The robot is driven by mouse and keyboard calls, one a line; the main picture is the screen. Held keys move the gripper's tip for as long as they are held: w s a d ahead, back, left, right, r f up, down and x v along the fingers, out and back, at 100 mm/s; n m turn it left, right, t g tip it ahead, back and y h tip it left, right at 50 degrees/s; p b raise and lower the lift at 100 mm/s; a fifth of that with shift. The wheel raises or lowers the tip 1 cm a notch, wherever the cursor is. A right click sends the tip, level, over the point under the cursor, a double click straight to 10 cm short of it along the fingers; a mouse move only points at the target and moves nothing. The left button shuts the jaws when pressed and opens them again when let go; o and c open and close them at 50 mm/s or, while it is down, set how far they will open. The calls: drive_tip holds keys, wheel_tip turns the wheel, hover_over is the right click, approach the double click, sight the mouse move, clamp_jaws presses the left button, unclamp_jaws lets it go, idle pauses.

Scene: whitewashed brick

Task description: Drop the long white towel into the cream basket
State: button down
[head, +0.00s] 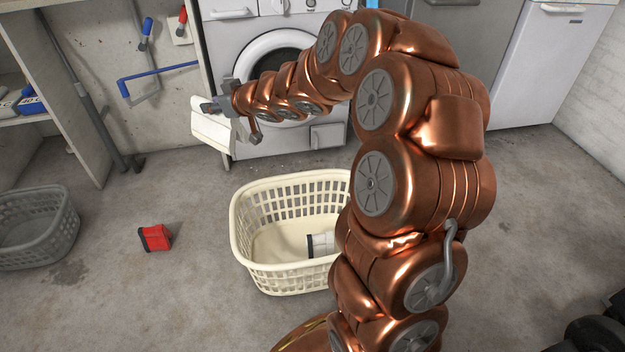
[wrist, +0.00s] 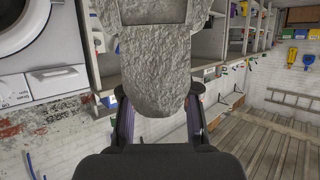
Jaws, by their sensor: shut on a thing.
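The long white towel (head: 212,131) hangs from my gripper (head: 213,107) in the head view, in front of the white washing machine. In the wrist view a pale, rough-textured towel (wrist: 150,60) reaches down between the two fingers of my gripper (wrist: 158,122), which is shut on it. The cream basket (head: 290,280) stands on the floor below and to the right of the gripper in the head view. The towel is apart from the basket and higher up. My arm hides the basket's right side.
A white roll-like thing with a dark band (head: 320,244) lies inside the cream basket. A grey basket (head: 40,232) stands at the left. A small red object (head: 155,238) lies between the baskets. The washing machine (head: 222,62) stands behind. Floor around the red object is clear.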

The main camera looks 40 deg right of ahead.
drive_tip(key=shift+w+d, duration=0.55)
drive_tip(key=shift+d, duration=0.15)
drive_tip(key=w+d+f+n+g+y, duration=0.2)
drive_tip(key=w+d+f+n+y, duration=0.15)
drive_tip(key=d+f, duration=0.65)
drive_tip(key=s+d+f+n+g+y+b, duration=0.1)
drive_tip(key=s+d+f+n+g+y, duration=0.1)
drive_tip(key=s+f, duration=0.6)
drive_tip(key=s+d+f+n+g+y+b, duration=0.2)
drive_tip(key=s+d+f, duration=0.5)
drive_tip(key=f, duration=0.9)
drive_tip(key=shift+s+n+g, duration=0.65)
drive_tip(key=shift+n+g, duration=0.15)
drive_tip(key=shift+n, duration=0.35)
drive_tip(key=shift+d+y, duration=0.1)
drive_tip(key=shift+y, duration=0.15)
